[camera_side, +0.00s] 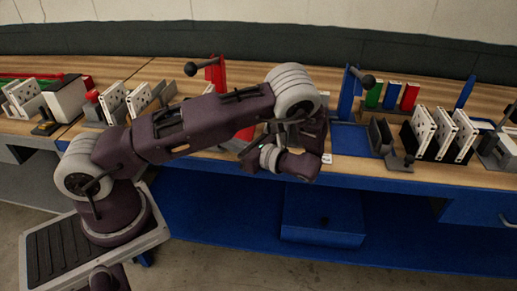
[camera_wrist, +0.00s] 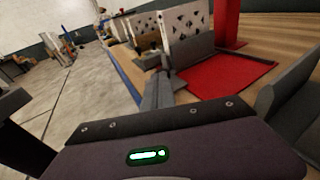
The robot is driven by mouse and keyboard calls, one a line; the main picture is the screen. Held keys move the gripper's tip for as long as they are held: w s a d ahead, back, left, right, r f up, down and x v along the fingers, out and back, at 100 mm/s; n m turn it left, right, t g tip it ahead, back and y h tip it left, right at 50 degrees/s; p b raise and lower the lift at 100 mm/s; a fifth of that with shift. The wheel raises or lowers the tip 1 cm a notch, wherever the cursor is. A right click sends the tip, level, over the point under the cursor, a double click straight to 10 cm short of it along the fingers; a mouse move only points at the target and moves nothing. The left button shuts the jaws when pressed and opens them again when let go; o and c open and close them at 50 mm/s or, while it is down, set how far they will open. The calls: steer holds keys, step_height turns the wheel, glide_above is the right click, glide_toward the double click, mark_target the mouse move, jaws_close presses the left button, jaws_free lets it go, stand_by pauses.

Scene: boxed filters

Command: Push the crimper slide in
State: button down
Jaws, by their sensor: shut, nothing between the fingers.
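A red crimper station with an upright post (camera_side: 216,74) and a black-knobbed lever stands on the bench behind my arm. Its red base plate (camera_wrist: 228,80) lies flat in the wrist view. A grey upright part (camera_wrist: 296,98) stands at the right edge of the wrist view, close to the plate's near side; I cannot tell for certain whether it is the slide. My gripper (camera_side: 248,157) is low by the bench's front edge in the side view. Its fingers (camera_wrist: 158,92) are shut and empty, beside the plate's front corner. My arm hides much of this station in the side view.
A blue station (camera_side: 345,95) with a plate and grey parts (camera_side: 381,137) stands to the right. White perforated panels (camera_wrist: 187,35) stand in holders beyond the red plate. More panels (camera_side: 448,135) and coloured boxes stand at the right. Open floor lies before the bench.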

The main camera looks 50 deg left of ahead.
steer(key=v, duration=1.3)
steer(key=s+r+n+t+h, duration=0.2)
steer(key=s+r+n+h, duration=0.2)
steer(key=r+h, duration=0.3)
steer(key=s+r+n+t+h, duration=0.1)
steer(key=s+r+n+h, duration=0.35)
steer(key=r, duration=0.45)
steer(key=s+d+r+n+t+h, duration=0.2)
steer(key=s+t, duration=0.2)
steer(key=s, duration=0.2)
steer(key=s+d+r+n+t+h, duration=0.1)
steer(key=s+d+n+t+h, duration=0.1)
steer(key=s, duration=0.4)
steer(key=shift+s+d+r+n+t, duration=0.15)
steer(key=shift+s+r+n+t, duration=0.15)
steer(key=shift+n+t, duration=0.65)
